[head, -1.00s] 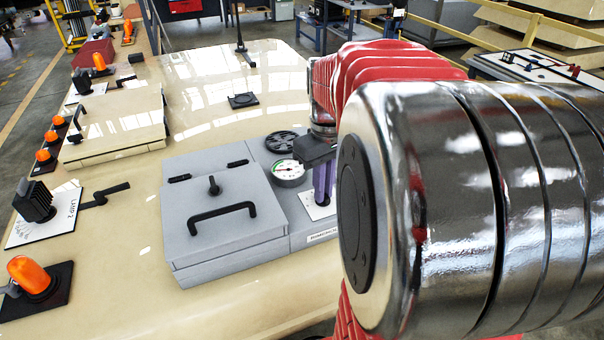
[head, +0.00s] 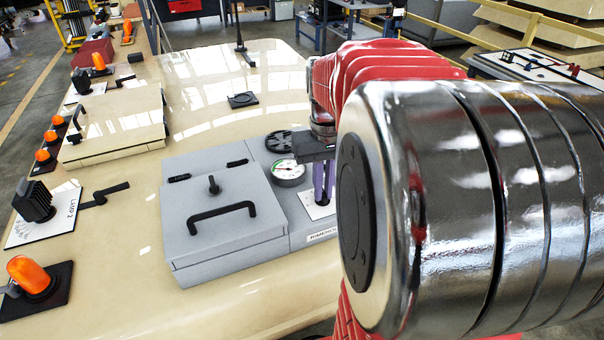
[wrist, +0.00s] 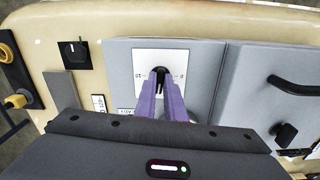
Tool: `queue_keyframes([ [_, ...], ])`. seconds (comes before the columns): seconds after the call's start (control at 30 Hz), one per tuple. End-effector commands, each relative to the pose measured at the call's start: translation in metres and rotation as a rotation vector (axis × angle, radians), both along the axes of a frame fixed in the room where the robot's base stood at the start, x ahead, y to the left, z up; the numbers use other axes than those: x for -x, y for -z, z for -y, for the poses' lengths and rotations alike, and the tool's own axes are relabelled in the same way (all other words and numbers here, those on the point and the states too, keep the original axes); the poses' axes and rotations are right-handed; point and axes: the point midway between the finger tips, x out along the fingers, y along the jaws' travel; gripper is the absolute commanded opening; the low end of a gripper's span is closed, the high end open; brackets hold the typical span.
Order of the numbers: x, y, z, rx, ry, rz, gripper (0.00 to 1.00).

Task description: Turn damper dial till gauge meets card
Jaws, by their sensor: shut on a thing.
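My gripper (wrist: 160,88) has its purple fingers shut on the black damper dial (wrist: 160,72), which is mostly hidden between the fingertips. The dial stands on a white scale plate (wrist: 186,57) with numbers at both sides. In the head view, my gripper (head: 323,188) reaches down onto the white plate (head: 312,208), beside the round gauge (head: 288,173). The gauge has a white face with some green and a black rim; its needle reading is too small to tell. I cannot make out for sure which label is the card.
A grey lidded box (head: 222,220) with a black handle stands left of the dial. A black spoked wheel (head: 279,141) is behind the gauge. A lamp lever (head: 104,195) and orange lamps (head: 30,275) are further left. My arm hides the right side.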

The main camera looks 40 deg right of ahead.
Motion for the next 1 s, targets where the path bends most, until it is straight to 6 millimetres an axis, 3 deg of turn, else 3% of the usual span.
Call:
queue_keyframes([
  [0.2,-0.0007,-0.0006,0.0,0.0,0.099,0.002,0.0],
  [0.53,-0.0009,-0.0007,0.0,0.0,0.109,0.003,0.0],
  [0.57,-0.0009,-0.0007,0.0,0.0,0.109,0.003,0.11],
  [0.8,-0.0004,-0.0004,0.0,0.0,0.108,0.002,0.28],
  [1.0,-0.0003,-0.0003,0.0,0.0,0.108,0.001,0.28],
])
